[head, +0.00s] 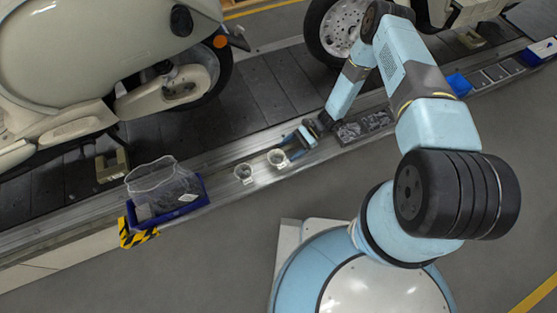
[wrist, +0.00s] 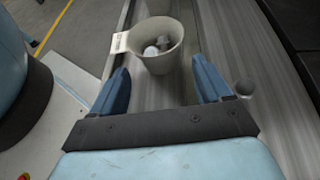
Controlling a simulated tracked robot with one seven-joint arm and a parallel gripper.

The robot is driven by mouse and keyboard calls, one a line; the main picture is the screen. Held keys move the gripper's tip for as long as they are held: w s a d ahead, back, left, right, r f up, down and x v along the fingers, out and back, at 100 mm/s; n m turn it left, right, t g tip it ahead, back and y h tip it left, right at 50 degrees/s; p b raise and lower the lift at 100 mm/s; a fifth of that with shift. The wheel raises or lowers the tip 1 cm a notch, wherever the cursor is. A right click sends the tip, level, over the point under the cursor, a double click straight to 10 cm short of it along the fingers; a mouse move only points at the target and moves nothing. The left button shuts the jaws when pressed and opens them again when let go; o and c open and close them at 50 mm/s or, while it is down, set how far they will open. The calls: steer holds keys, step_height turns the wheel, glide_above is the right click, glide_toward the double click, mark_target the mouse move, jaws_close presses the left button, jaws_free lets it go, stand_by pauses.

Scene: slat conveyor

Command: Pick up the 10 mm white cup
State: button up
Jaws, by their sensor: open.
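Two small white cups stand on the metal ledge along the conveyor in the head view: one on the left (head: 243,173) and one on the right (head: 277,157). My gripper (head: 291,149) is low at the ledge, just right of the right cup. In the wrist view, the nearer white cup (wrist: 160,64) is upright, just ahead of my open gripper (wrist: 160,77), roughly centred between the blue fingers. It holds a few grey metal pieces and has a white tag at its left rim; I cannot read the tag's marking. Part of the other cup (wrist: 158,7) shows behind it.
A blue bin (head: 190,213) with a clear bag sits left of the cups on the ledge. A tray of bagged parts (head: 362,127) lies right of my gripper. A cream scooter (head: 110,60) stands on the slat conveyor behind. A small round knob (wrist: 244,87) is near my right finger.

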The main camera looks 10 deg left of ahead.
mark_target(281, 156)
steer(key=shift+x, duration=3.75)
steer(key=c, duration=0.7)
steer(key=shift+w, duration=0.1)
steer(key=shift+c, duration=0.2)
